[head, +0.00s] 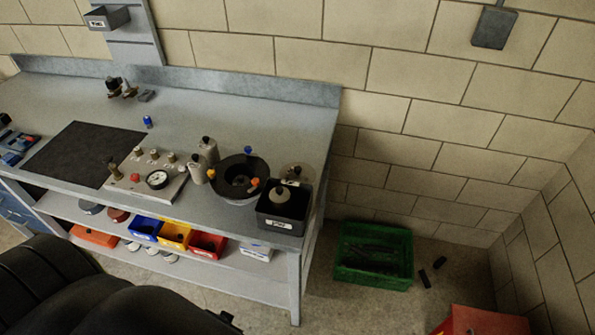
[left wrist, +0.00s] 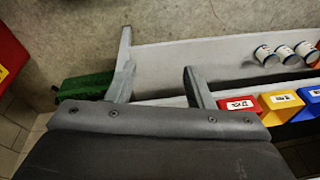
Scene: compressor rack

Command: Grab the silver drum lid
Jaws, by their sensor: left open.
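A silver-grey round disc with a small dark knob (head: 303,168) lies on the bench's right end, partly hidden by a black bin; it looks like the silver drum lid. A grey-blue disc (head: 90,207) and a dark red disc (head: 118,214) lie on the lower shelf. My left gripper (left wrist: 160,84) is open and empty in the left wrist view, its fingers pointing toward the lower shelf and floor. In the head view only my dark left arm shows at the bottom left; its fingertips cannot be made out. My right gripper is not in view.
A round black tray (head: 262,172) and a labelled black bin (head: 282,224) crowd the bench's right end beside a gauge panel (head: 145,190). Blue, yellow and red bins (head: 207,244) line the lower shelf. A green crate (head: 373,276) stands on the floor at right.

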